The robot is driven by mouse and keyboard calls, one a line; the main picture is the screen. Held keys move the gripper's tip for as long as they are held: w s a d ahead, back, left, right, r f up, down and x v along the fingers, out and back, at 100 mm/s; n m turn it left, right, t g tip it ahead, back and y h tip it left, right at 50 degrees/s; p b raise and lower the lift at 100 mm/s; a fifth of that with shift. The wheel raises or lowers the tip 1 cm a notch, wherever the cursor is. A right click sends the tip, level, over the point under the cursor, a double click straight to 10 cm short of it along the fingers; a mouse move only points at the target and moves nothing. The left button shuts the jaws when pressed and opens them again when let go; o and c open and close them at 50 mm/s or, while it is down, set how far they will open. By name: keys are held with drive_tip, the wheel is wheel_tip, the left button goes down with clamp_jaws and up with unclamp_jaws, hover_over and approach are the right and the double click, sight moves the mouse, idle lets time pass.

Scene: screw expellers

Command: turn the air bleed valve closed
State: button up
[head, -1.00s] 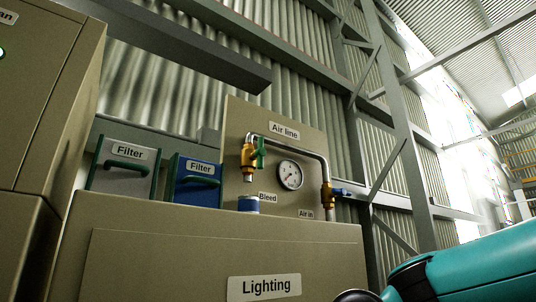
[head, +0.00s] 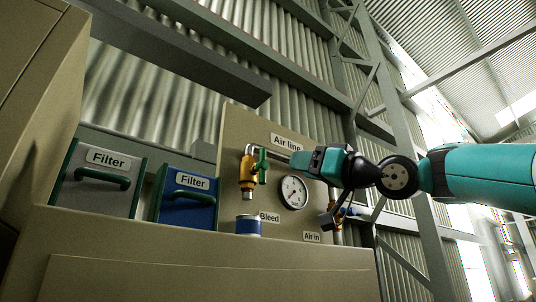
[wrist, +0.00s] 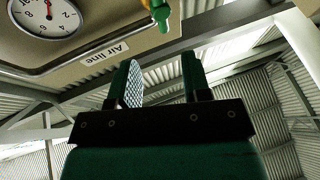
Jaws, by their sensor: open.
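The air bleed valve is a brass valve (head: 247,172) on the beige air line panel, left of the gauge and above the "Bleed" label. Its green handle (head: 262,165) stands upright along the right side of the brass body. In the wrist view the green handle (wrist: 160,14) shows at the top edge, with only a sliver of brass beside it. My gripper (head: 299,160) is in front of the panel, to the right of the handle and apart from it. In the wrist view its two green fingers (wrist: 160,78) are spread with nothing between them.
A round gauge (head: 294,192) sits just below my gripper. A metal pipe runs from the valve behind my gripper down to the air-in valve (head: 333,214). A blue-and-white can (head: 248,225) stands below the bleed valve. Two filter boxes, grey (head: 96,186) and blue (head: 188,200), stand left.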

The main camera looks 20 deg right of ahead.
sight(262, 163)
drive_tip(key=shift+p+x, duration=3.2)
drive_tip(key=shift+x, duration=3.05)
drive_tip(key=shift+f, duration=0.15)
drive_tip(key=shift+c, duration=0.2)
